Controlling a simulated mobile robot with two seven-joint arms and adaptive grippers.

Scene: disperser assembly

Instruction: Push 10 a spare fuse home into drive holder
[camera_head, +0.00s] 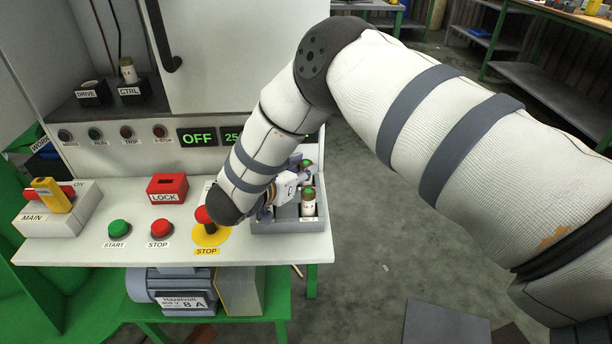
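The DRIVE holder (93,94) is a black block on the dark shelf of the cabinet at the upper left. No upright fuse shows in it. Next to it, the CTRL holder (132,93) bears a pale fuse with a green top (127,70). A grey tray (288,227) sits at the right end of the bench. A spare fuse with a green top (308,204) stands upright in its right part, and another green top (306,163) shows behind. My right gripper (294,184) is over the tray beside these fuses; its fingertips are largely hidden. My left gripper is out of view.
The bench carries a red emergency stop (205,216) on a yellow disc, a red LOCK block (167,187), START (119,229) and STOP (160,228) buttons, and a MAIN switch (52,195). The cabinet door (240,50) and its dark handle (166,40) stand near the shelf.

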